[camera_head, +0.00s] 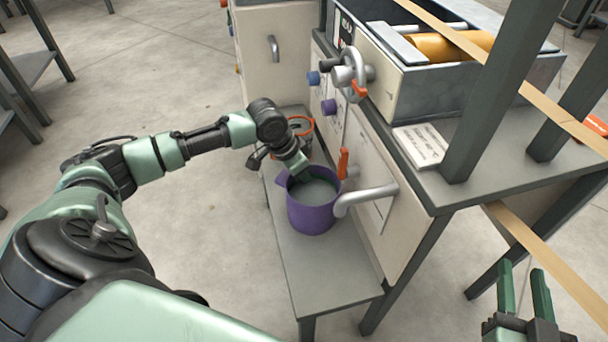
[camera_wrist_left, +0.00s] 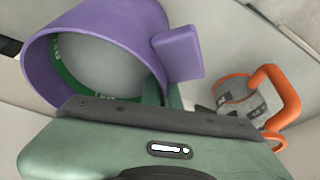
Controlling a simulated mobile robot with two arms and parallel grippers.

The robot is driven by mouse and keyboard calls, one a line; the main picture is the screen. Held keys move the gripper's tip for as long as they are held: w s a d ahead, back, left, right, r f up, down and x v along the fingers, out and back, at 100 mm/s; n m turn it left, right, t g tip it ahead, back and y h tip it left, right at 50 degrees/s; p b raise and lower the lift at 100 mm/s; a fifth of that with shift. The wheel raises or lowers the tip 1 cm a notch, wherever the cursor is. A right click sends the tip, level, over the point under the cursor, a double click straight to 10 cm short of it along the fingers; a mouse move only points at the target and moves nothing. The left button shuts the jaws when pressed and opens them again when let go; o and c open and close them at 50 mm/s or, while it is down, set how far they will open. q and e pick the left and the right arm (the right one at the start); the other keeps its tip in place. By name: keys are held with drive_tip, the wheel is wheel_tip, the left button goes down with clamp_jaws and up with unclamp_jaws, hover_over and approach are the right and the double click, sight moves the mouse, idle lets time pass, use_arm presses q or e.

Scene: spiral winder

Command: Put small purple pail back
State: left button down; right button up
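The small purple pail (camera_head: 313,210) stands upright at the low grey bench, below the bent grey spout (camera_head: 366,197). Its inside looks grey, and a purple tab sticks out from its rim. My left gripper (camera_head: 299,172) reaches down to the pail's rim, on the side near the tab. In the left wrist view the pail (camera_wrist_left: 40,75) fills the upper left, with green fingers (camera_wrist_left: 162,95) at its rim beside the tab. Whether they are clamped on the rim is unclear. My right gripper (camera_head: 525,290) is open and empty at the lower right.
A grey pail with an orange handle (camera_head: 302,126) stands behind on the bench (camera_head: 330,285); it also shows in the left wrist view (camera_wrist_left: 240,95). The machine cabinet, with knobs and an orange lever (camera_head: 343,163), rises close to the right. Open floor lies left.

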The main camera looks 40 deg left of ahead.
use_arm(q)
drive_tip(key=shift+r, duration=0.1)
use_arm(e)
drive_tip(key=shift+f, duration=0.15)
use_arm(q)
drive_tip(key=c, duration=1.7)
unclamp_jaws()
use_arm(e)
drive_tip(key=shift+s+d, duration=0.1)
